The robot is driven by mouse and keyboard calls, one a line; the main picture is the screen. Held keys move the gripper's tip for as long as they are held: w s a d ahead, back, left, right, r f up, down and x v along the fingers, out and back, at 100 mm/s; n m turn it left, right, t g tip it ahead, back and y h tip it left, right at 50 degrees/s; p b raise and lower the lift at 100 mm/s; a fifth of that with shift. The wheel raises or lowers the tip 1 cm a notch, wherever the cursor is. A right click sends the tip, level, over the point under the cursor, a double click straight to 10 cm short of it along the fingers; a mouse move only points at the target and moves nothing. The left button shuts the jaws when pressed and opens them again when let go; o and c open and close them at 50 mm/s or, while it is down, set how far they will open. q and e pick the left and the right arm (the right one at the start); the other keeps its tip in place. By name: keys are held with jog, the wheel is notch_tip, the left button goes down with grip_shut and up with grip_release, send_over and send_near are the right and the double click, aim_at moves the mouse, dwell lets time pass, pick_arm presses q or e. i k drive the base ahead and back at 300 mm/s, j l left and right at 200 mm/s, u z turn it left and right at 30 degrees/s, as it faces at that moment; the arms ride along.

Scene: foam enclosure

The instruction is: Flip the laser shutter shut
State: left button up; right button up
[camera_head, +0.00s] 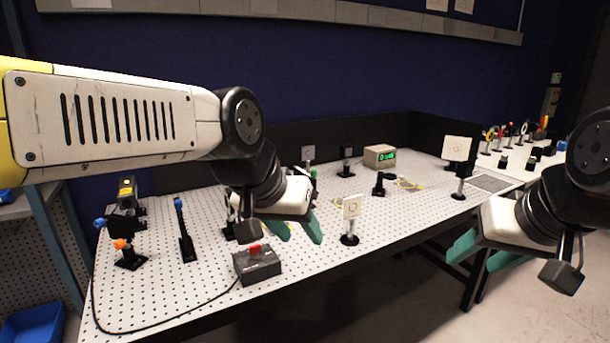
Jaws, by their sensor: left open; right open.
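My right gripper (483,253) is open and empty beyond the table's front edge, at the right.
A grey box with a red button (257,264) sits near the front edge, below my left gripper, with a black cable. Mounts with orange (128,255) and blue knobs stand at the left. A white square target (352,207) and a larger white plate (457,149) stand further right.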

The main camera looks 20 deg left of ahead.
aim_at(178, 205)
jog(key=u, duration=1.55)
